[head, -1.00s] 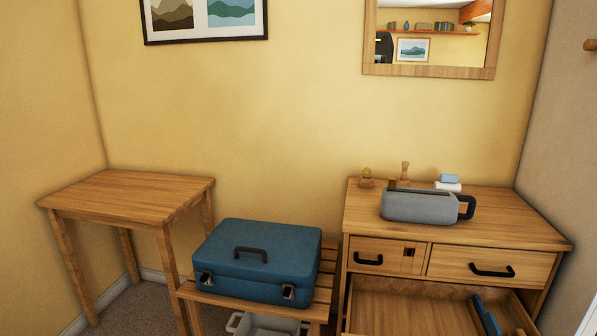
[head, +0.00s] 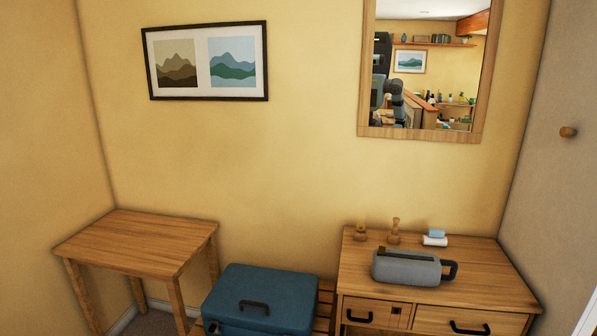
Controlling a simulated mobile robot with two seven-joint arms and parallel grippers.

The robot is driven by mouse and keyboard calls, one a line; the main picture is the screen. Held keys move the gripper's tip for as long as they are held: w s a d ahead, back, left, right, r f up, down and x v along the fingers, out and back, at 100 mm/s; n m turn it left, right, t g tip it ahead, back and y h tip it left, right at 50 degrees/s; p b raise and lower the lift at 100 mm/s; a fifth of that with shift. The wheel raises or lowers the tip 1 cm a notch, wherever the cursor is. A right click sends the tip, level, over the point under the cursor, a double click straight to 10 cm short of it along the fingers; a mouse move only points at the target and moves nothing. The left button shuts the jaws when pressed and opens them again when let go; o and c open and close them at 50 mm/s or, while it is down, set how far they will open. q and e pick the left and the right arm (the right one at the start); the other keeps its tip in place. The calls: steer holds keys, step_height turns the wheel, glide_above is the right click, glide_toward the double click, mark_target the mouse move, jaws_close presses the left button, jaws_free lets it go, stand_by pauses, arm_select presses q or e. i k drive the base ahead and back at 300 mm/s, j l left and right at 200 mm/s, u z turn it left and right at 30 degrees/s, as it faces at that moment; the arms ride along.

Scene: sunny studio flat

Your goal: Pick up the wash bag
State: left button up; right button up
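The wash bag (head: 405,267) is a grey, rounded bag with a dark loop handle at its right end. It lies on top of the wooden dresser (head: 483,284), near its front left part. Neither of my grippers shows directly in the head view. Nothing is seen touching the bag.
Two small wooden items (head: 394,232) and a blue block on a white one (head: 435,237) stand behind the bag. A blue suitcase (head: 270,290) sits on a low slatted bench left of the dresser. A bare wooden table (head: 135,241) stands further left. A mirror (head: 420,70) hangs above the dresser.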

mark_target(412, 267)
steer(key=z, duration=1.15)
steer(key=u, duration=0.5)
steer(key=i+u, duration=0.15)
steer(key=u, duration=0.25)
steer(key=i+u, duration=0.15)
steer(key=u, duration=0.25)
steer(key=i+u, duration=0.2)
steer(key=u, duration=0.2)
